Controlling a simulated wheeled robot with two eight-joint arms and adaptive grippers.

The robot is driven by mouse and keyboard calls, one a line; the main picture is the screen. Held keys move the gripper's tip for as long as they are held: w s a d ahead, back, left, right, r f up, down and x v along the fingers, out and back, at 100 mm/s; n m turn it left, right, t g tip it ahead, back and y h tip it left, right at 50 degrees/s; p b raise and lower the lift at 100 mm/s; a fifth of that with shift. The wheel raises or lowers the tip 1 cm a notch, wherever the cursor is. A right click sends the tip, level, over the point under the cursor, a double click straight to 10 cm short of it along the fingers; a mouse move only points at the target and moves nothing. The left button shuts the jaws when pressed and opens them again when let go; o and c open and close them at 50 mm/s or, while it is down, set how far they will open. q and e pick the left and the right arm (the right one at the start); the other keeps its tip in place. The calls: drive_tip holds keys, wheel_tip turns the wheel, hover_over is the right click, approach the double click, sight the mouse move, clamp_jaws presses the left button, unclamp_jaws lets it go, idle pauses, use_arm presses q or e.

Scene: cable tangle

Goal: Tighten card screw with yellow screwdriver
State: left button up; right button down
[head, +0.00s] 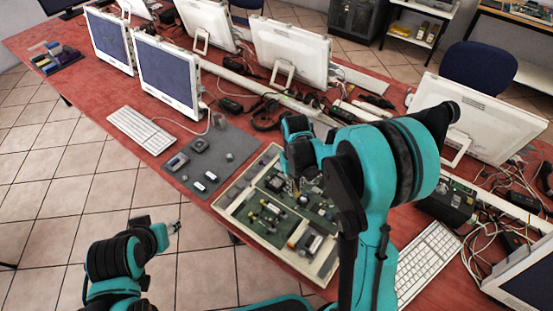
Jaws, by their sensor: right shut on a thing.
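A green circuit board (262,228) in a cream frame lies near the table's front edge, with cards and small parts on it. My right gripper (294,186) is over the board's far part, pointing down. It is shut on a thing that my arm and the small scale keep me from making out. I cannot pick out the yellow screwdriver or the card screw. My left gripper (176,227) is in front of the table over the tiled floor, away from the board. Its fingers are too small to tell open from shut.
A grey mat (236,143) with several small parts lies left of the board. Keyboards (141,129) lie on the red table. Monitors (168,72), cables and a black power unit (446,199) crowd the back and right.

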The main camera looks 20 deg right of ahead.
drive_tip(key=s+d+r+n+p, duration=0.1)
drive_tip(key=s+d+r+p, duration=0.1)
drive_tip(key=d, duration=0.6)
drive_tip(key=s+d+r+n+p, duration=0.1)
drive_tip(key=s+d+r, duration=0.1)
drive_tip(key=d, duration=0.6)
drive_tip(key=f+b, duration=0.1)
drive_tip(key=f, duration=0.1)
drive_tip(key=f+b, duration=0.3)
drive_tip(key=f, duration=0.1)
drive_tip(key=shift+d+f, duration=0.1)
drive_tip(key=shift+d, duration=0.15)
drive_tip(key=shift+f+b, duration=0.8)
drive_tip(key=shift+b, duration=0.1)
drive_tip(key=shift+f+b, duration=0.45)
drive_tip(key=shift+b, duration=0.1)
drive_tip(key=m+b, duration=0.1)
drive_tip(key=m, duration=0.3)
drive_tip(key=shift+m, duration=0.8)
